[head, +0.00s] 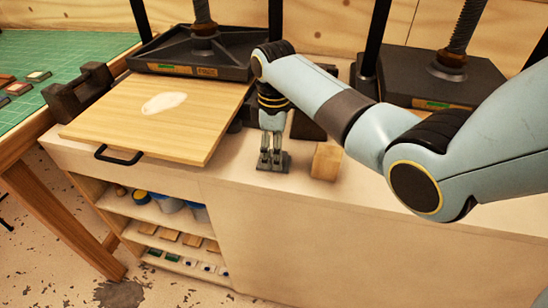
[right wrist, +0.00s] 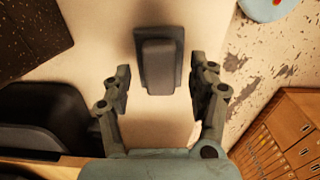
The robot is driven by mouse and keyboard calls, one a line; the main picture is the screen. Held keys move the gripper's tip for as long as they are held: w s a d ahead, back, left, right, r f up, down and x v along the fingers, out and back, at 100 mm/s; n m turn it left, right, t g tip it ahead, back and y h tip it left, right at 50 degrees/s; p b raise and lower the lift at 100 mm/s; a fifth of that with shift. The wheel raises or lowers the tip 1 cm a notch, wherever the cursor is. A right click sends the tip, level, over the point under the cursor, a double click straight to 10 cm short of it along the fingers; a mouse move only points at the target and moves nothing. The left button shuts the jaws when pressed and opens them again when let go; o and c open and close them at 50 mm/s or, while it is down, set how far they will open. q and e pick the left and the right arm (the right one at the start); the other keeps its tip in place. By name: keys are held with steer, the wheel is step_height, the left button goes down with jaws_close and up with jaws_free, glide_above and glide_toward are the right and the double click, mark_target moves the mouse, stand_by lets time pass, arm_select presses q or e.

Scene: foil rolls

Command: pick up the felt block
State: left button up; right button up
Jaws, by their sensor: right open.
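The felt block (right wrist: 158,62), a dark grey piece with a narrower raised part, sits on the pale bench top in the right wrist view. My right gripper (right wrist: 160,84) is open, with one finger on each side of the block and gaps showing on both sides. In the head view my right gripper (head: 272,158) points down near the front edge of the bench. The dark block (head: 285,161) shows only in part around its fingertips there. My left gripper is not in view.
A tan wooden block (head: 326,161) stands just right of my right gripper. A wooden board (head: 190,125) with a pale patch lies to the left. Black presses (head: 440,80) stand behind. The front right bench top is clear.

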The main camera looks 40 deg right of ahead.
steer(key=shift+f, duration=0.65)
steer(key=c, duration=1.2)
steer(key=shift+r, duration=0.2)
steer(key=shift+r, duration=0.25)
steer(key=r, duration=0.2)
steer(key=s+r, duration=0.1)
steer(key=shift+r, duration=0.4)
steer(key=s+r, duration=0.2)
steer(key=s, duration=0.1)
steer(key=s+r, duration=0.2)
steer(key=s, duration=0.2)
steer(key=s+a+r, duration=0.1)
steer(key=s+r, duration=0.1)
steer(key=s, duration=0.1)
steer(key=shift+s+r, duration=0.2)
steer(key=shift+s, duration=0.15)
